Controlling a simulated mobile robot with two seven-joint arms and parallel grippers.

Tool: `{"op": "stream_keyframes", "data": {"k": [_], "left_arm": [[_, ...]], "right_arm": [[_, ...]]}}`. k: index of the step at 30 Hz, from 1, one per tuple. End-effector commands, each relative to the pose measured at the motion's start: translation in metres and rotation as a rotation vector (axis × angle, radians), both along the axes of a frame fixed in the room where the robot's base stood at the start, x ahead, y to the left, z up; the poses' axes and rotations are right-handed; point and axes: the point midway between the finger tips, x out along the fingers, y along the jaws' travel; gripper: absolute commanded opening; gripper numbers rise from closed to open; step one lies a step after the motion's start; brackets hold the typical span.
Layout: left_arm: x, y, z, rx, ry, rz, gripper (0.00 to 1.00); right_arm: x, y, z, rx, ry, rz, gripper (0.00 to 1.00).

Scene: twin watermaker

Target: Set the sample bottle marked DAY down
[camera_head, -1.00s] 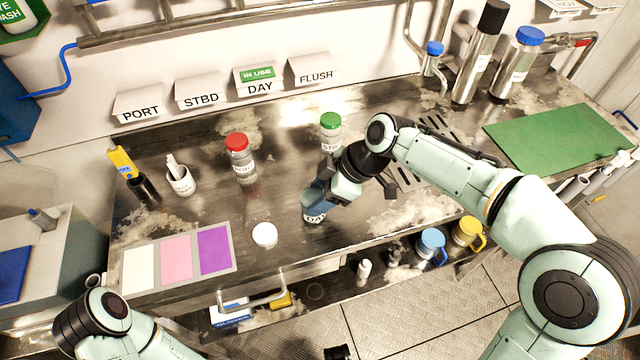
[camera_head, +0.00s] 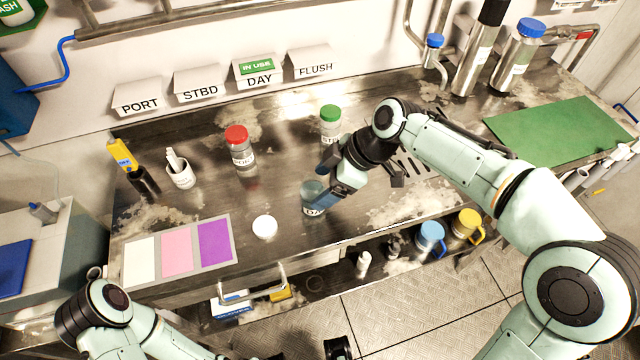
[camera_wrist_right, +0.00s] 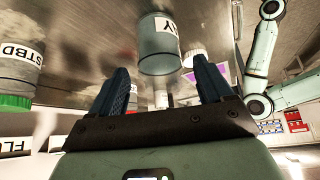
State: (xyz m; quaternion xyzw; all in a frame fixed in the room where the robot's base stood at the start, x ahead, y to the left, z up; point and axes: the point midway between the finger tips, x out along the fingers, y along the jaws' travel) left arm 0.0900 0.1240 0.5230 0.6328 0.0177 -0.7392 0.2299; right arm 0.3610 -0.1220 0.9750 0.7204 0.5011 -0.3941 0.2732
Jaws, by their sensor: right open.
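The DAY sample bottle (camera_head: 312,196) stands upright on the steel bench, clear-walled and without a cap, its label partly hidden by my gripper in the head view. In the right wrist view the bottle (camera_wrist_right: 160,47) shows just beyond my fingertips. My right gripper (camera_head: 338,190) is open at the bottle's right side; in the wrist view its two blue fingers (camera_wrist_right: 163,82) are apart with nothing between them. A white round cap (camera_head: 265,227) lies on the bench to the bottle's left.
A green-capped STBD bottle (camera_head: 330,124) stands behind my right gripper, and a red-capped PORT bottle (camera_head: 239,150) stands farther left. A colour card (camera_head: 232,226) lies at front left. Tent signs, including DAY (camera_head: 260,80) with an IN USE tag, line the back. A green mat (camera_head: 560,135) lies right.

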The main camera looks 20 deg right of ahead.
Motion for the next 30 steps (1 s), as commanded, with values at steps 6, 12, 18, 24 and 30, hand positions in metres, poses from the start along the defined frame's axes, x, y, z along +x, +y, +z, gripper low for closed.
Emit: {"op": "stream_keyframes", "data": {"k": [6, 12, 18, 24, 30], "left_arm": [[-0.002, 0.0, 0.005, -0.001, 0.007, -0.001, 0.84], [-0.003, 0.0, 0.008, -0.001, 0.012, -0.003, 0.84], [-0.003, 0.0, 0.009, -0.002, 0.015, -0.003, 0.84], [-0.004, 0.0, 0.009, -0.002, 0.015, -0.003, 0.84], [-0.004, 0.0, 0.009, -0.002, 0.015, -0.003, 0.84]], "right_arm": [[-0.009, -0.025, 0.044, 0.0, -0.006, -0.004, 0.8], [-0.015, -0.043, 0.073, -0.001, -0.004, -0.003, 0.8], [-0.019, -0.051, 0.085, 0.0, -0.002, -0.001, 0.8], [-0.019, -0.051, 0.086, 0.0, -0.001, -0.001, 0.8], [-0.019, -0.051, 0.085, 0.0, -0.001, -0.001, 0.8]]}}
